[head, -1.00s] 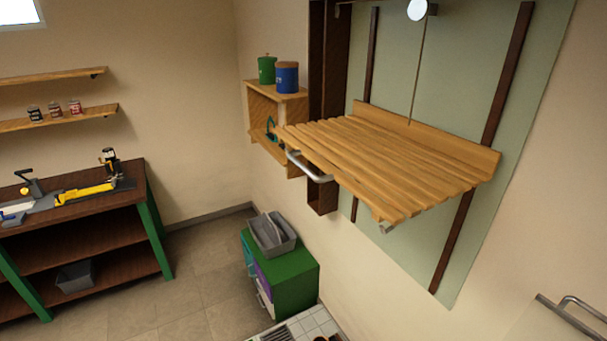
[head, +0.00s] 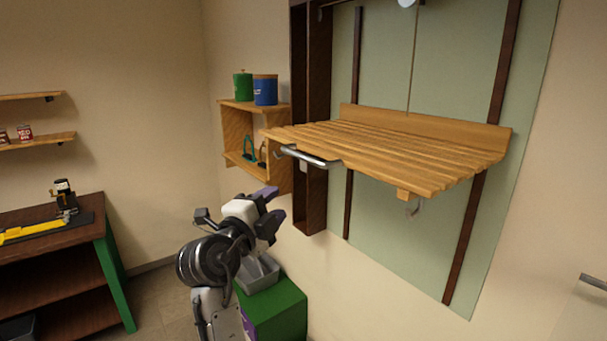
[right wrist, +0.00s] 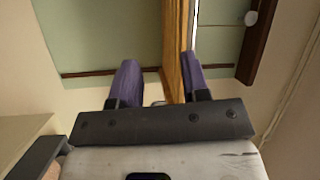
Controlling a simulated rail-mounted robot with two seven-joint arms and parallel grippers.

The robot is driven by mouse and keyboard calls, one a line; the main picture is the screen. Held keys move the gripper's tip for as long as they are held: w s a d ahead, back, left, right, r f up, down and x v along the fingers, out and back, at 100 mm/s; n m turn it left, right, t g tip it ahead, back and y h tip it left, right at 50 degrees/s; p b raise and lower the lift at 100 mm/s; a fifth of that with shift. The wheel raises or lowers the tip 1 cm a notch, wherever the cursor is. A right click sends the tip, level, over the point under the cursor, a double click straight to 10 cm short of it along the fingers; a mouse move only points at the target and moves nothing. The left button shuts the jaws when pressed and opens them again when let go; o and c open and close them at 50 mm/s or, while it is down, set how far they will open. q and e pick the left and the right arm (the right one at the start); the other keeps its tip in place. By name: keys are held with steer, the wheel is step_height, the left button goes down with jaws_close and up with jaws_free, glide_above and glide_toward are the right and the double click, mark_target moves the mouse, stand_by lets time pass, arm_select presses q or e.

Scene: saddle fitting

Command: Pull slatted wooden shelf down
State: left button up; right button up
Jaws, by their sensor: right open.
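The slatted wooden shelf (head: 400,150) juts out from a pale green wall panel (head: 385,215), between two dark vertical rails. A metal bar handle (head: 303,157) runs along its left end in the head view. My right gripper (head: 272,211) is open and empty, below and left of the handle and apart from it. In the right wrist view, a wooden edge (right wrist: 173,45), seemingly the shelf's, shows beyond the open purple fingers (right wrist: 162,62). Whether the handle shows there I cannot tell. My left gripper is not in view.
A wall box (head: 228,130) with green and blue canisters sits left of the shelf. Below stands a green cabinet (head: 280,308) with a grey bin (head: 262,277) on top. A workbench (head: 50,220) is at the far left.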

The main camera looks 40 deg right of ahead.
mark_target(301, 159)
steer(key=shift+m+h, duration=0.5)
steer(key=shift+m, duration=0.4)
steer(key=w+d+r+p, duration=0.1)
steer(key=d+r, duration=0.1)
steer(key=d, duration=0.1)
steer(key=w+d+r+p, duration=0.1)
steer(key=d+r, duration=0.1)
steer(key=d, duration=0.1)
steer(key=w+d+r+p, duration=0.2)
steer(key=d, duration=0.2)
steer(key=shift+r, duration=0.15)
steer(key=shift+x, duration=0.8)
jaws_close()
